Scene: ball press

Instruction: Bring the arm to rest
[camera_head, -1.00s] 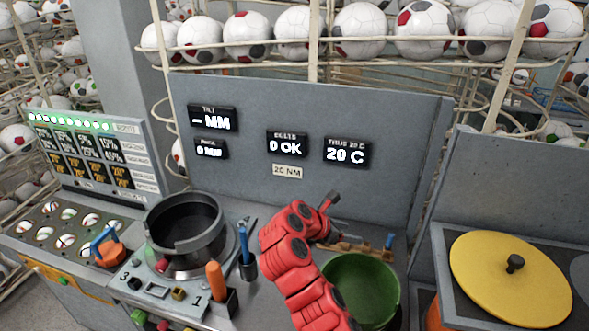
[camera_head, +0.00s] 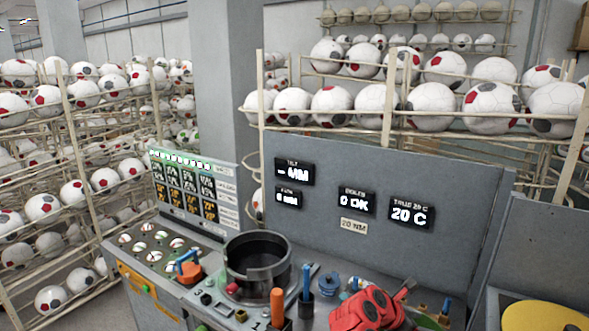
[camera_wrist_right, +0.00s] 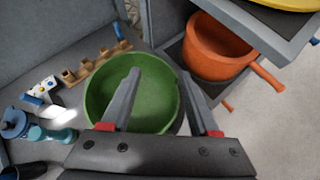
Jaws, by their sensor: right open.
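My right arm (camera_head: 365,308) is red and shows at the bottom of the head view, in front of the grey panel. Its gripper shows in the right wrist view (camera_wrist_right: 159,74), with two grey fingers spread apart and nothing between them. The fingers hang over a green bowl (camera_wrist_right: 155,100) on the bench; whether they touch it I cannot tell. My left arm and gripper are not in view.
A black ring-shaped press (camera_head: 257,262) stands left of my arm, with an orange-handled tool (camera_head: 277,305) beside it. A wooden holder (camera_wrist_right: 95,64) and blue parts (camera_wrist_right: 15,122) lie near the bowl. An orange pot (camera_wrist_right: 215,60) is at the right. The grey panel (camera_head: 440,180) stands behind.

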